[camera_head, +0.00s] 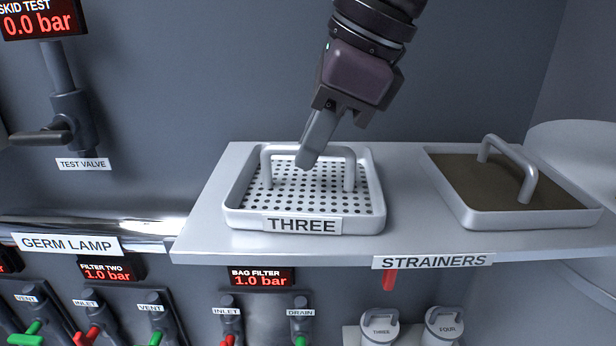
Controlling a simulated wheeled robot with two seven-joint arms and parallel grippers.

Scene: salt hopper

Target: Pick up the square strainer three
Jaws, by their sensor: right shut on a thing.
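The square strainer three (304,226) is a light grey tray with a perforated floor, a raised bar handle and a front label reading THREE. It sits on the left part of the strainers shelf (215,205). My right gripper (308,160) comes down from the top and is shut on the middle of the strainer's handle. The finger nearest the camera hides part of the bar, and the other finger is hidden. The strainer looks level, and I cannot tell any gap between it and the shelf. My left gripper is not in view.
A second square strainer (510,219) with a brown floor and bar handle sits to the right on the shelf. A test valve (70,125) is on the wall at left. Below the shelf are labelled valves, displays and two lidded canisters (380,328). Bare shelf separates the strainers.

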